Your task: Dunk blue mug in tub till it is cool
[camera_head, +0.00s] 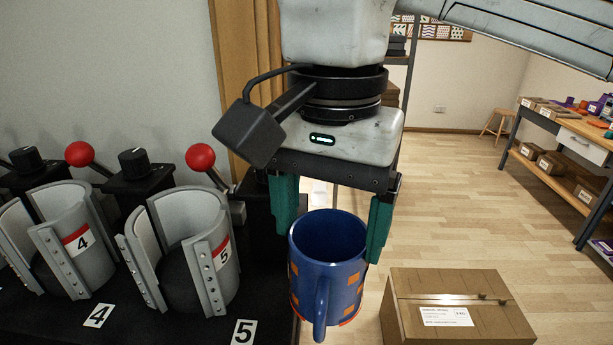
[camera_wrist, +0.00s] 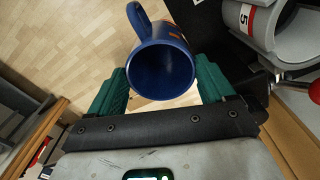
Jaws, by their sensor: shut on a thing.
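The blue mug (camera_head: 325,272) has orange patches on its side and its handle toward the camera in the head view. It is upright. My gripper (camera_head: 333,225) is shut on the mug, with one green finger on each side of it. The wrist view looks into the mug's dark open mouth (camera_wrist: 161,70), with my gripper (camera_wrist: 163,88) around it. The mug is held in the air beside the right edge of the black press bench. No tub shows in either view.
Mug presses numbered 4 (camera_head: 65,245) and 5 (camera_head: 190,250) stand open on the black bench at left, with red-knobbed levers. A cardboard box (camera_head: 455,305) sits low at right. A workbench (camera_head: 570,135) and a stool (camera_head: 497,122) stand farther back. Much of the wooden floor is clear.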

